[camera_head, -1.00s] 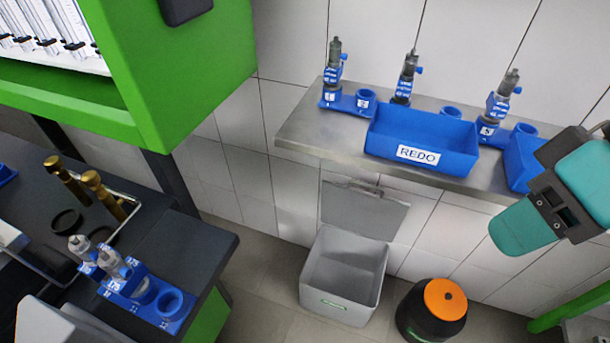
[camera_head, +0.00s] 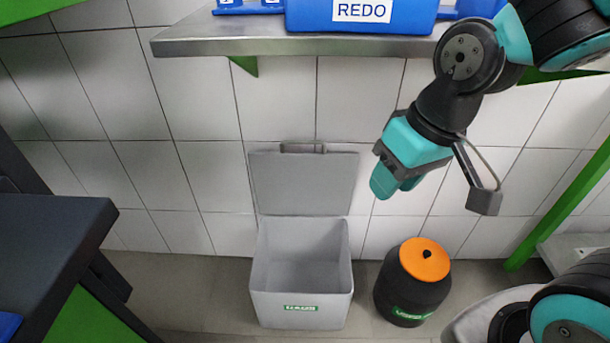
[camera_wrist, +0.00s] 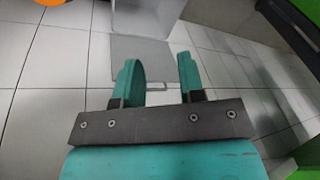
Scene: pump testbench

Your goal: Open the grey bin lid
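The grey bin (camera_head: 301,303) stands on the floor against the tiled wall, with its inside exposed and empty as far as I can see. Its grey lid (camera_head: 304,184) is raised, standing upright behind the bin, with a small handle on its top edge. The lid also shows in the wrist view (camera_wrist: 142,54) beyond my fingers, with part of the bin (camera_wrist: 150,12) at the top. My gripper (camera_head: 384,186) is in the air to the right of the lid, apart from it. In the wrist view its two teal fingers (camera_wrist: 163,80) are spread with nothing between them.
A black bin (camera_head: 399,296) with an orange lid (camera_head: 424,259) stands right of the grey bin. A metal shelf (camera_head: 230,36) with a blue REDO box (camera_head: 362,14) overhangs above. A dark bench (camera_head: 50,245) is at left. Floor in front of the grey bin is partly visible.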

